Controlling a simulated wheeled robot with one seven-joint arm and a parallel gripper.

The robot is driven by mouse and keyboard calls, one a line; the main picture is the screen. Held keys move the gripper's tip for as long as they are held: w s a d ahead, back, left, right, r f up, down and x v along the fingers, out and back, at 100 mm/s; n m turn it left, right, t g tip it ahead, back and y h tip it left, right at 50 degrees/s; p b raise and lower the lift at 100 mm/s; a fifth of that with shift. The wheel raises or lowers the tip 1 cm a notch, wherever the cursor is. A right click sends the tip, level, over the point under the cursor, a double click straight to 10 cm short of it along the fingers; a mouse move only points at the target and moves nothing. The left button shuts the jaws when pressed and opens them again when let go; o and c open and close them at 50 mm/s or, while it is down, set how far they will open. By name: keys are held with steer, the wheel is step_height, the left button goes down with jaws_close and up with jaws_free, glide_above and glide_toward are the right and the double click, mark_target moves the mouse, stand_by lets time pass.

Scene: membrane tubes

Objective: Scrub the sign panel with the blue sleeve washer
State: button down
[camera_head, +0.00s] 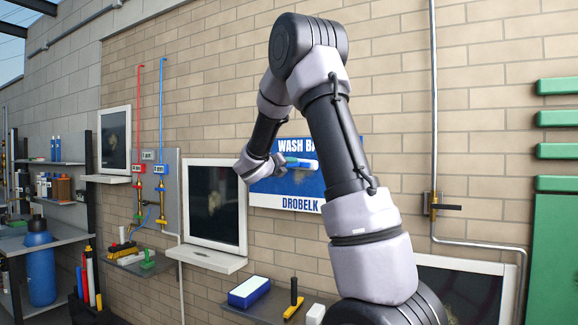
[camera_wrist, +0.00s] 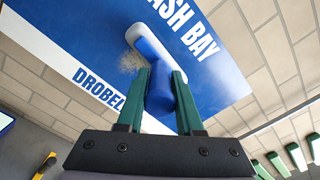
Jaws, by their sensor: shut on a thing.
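The blue sign panel (camera_head: 268,188) with white lettering is on the brick wall, partly hidden behind my arm in the head view. It fills much of the wrist view (camera_wrist: 95,50). My gripper (camera_wrist: 160,80) is shut on the handle of the blue sleeve washer (camera_wrist: 143,38), its green fingers on both sides. The washer has a blue and white head, which lies over the panel's face. I cannot tell for sure whether it touches. A brownish smudge (camera_wrist: 130,62) shows on the panel beside the head.
Framed windows (camera_head: 214,205) with white sills flank the panel. A grey shelf (camera_head: 270,302) below holds a blue and white block (camera_head: 249,291) and a yellow-black tool (camera_head: 293,305). A metal pipe (camera_head: 434,120) runs down the wall at right, near green boards (camera_head: 557,118).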

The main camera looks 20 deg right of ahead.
steer(key=shift+x, duration=0.85)
stand_by(1.4)
steer(key=shift+f, duration=1.65)
steer(key=shift+d+f, duration=0.1)
steer(key=shift+f, duration=1.5)
steer(key=shift+f, duration=0.15)
step_height(320, 180, down, 3)
